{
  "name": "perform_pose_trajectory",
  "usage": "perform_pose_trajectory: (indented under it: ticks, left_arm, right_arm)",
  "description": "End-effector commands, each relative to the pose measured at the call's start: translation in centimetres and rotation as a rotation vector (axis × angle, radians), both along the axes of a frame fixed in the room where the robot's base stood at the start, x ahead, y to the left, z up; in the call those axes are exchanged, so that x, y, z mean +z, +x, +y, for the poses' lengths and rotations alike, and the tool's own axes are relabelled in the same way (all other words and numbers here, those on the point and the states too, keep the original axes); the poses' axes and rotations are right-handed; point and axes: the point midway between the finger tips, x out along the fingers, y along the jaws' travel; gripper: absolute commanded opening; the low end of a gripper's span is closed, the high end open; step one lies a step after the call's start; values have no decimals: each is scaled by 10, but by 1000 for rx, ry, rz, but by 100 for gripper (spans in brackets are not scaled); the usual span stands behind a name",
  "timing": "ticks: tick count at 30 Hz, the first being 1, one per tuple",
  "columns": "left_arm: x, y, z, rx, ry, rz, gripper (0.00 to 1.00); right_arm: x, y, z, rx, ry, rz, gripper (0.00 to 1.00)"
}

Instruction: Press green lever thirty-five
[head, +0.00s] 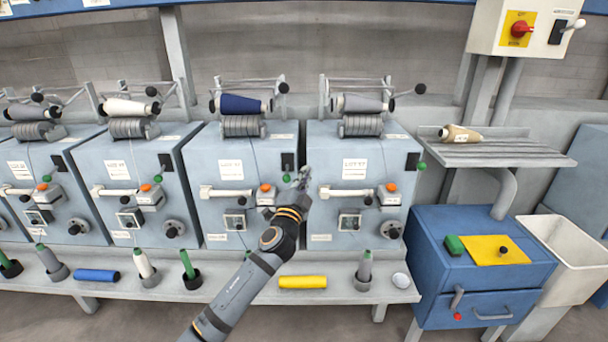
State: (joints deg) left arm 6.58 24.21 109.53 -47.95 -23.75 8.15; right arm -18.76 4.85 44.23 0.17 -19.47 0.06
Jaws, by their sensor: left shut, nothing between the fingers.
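Each blue-grey spinning unit has a small green ball knob on its front right. One green knob (287,178) is on the unit with the dark blue bobbin; others are the far right knob (421,166), a knob to the left (158,178) and another at far left (46,178). The lot labels, such as the white label (231,170), are too small to read surely, so I cannot tell which lever is thirty-five. My left gripper (304,174) is shut and empty, just right of the dark-blue-bobbin unit's knob; contact cannot be told. My right gripper is out of view.
Orange buttons (265,188) and white handles (226,193) sit close by on the unit fronts. A ledge (340,295) below carries bobbins, including a yellow one (303,282). A blue cabinet (478,260) and a white bin (566,245) stand at right.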

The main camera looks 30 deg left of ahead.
Motion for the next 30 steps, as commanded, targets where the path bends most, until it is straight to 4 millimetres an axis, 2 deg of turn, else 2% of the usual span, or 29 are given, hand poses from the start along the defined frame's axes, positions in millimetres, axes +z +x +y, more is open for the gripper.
perform_pose_trajectory:
  ticks: [1,3,7,12,30]
  left_arm:
    - [-18,-13,-3,-1,5,8,0]
    - [-26,-27,-7,-1,5,8,0]
    - [-36,-50,-12,0,4,8,0]
    - [-44,-69,-16,1,2,7,0]
    - [-44,-74,-18,0,0,5,0]
  right_arm:
    - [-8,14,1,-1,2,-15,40]
    - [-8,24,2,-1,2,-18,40]
    - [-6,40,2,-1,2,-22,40]
    - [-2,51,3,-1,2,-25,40]
    - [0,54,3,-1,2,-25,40]
